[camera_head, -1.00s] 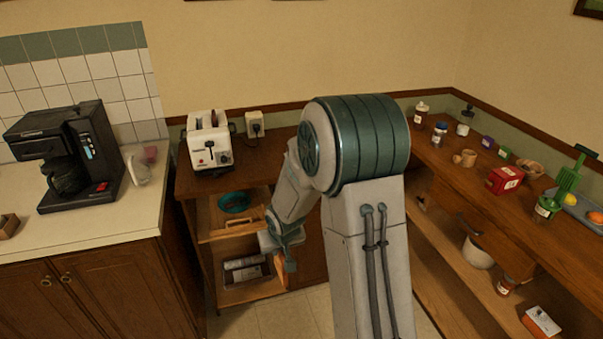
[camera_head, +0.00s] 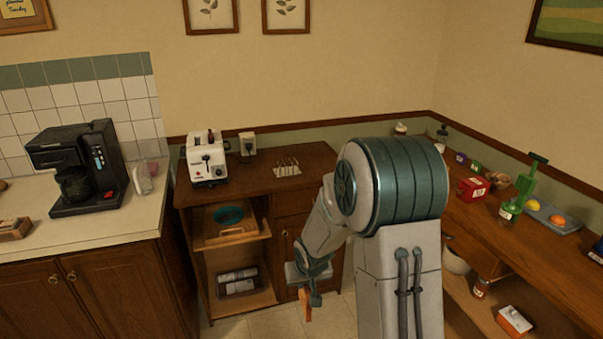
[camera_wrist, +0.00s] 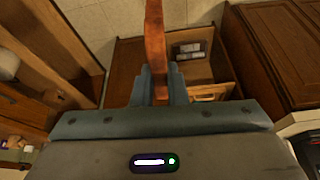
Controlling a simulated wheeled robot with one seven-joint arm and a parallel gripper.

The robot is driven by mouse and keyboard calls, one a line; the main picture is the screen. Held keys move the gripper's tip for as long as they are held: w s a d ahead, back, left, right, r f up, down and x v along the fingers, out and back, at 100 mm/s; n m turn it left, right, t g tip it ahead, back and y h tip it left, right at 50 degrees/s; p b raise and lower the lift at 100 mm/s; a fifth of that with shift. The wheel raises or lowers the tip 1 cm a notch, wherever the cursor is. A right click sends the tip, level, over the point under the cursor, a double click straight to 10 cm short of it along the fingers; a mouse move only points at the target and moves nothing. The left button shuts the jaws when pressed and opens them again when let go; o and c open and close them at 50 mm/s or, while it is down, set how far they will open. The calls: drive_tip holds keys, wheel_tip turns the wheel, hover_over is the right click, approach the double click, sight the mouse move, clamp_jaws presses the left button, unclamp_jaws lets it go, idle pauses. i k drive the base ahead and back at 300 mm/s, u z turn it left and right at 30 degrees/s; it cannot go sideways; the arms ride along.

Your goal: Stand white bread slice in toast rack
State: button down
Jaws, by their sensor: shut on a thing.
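The bread slice (camera_wrist: 155,45) is seen edge-on in the wrist view as a thin orange-brown strip, so its white face does not show. My gripper (camera_wrist: 160,88) is shut on its near end. In the head view the slice (camera_head: 304,302) hangs below my gripper (camera_head: 309,287), in front of the wooden cabinet and lower than its top. A small metal rack (camera_head: 287,167), seemingly the toast rack, stands on the cabinet top, right of the toaster. It is well above and behind my gripper, and I see no bread in it.
A white toaster (camera_head: 207,162) stands left of the rack. Bare wood lies around the rack on the cabinet top (camera_head: 255,183). An open shelf holds a tray with a teal ring (camera_head: 229,215). A coffee maker (camera_head: 77,167) is on the left counter; clutter lines the right counter.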

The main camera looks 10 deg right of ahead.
sight(287, 167)
drive_tip(key=z, duration=1)
drive_tip(key=i, duration=1.9)
drive_tip(key=u, duration=0.3)
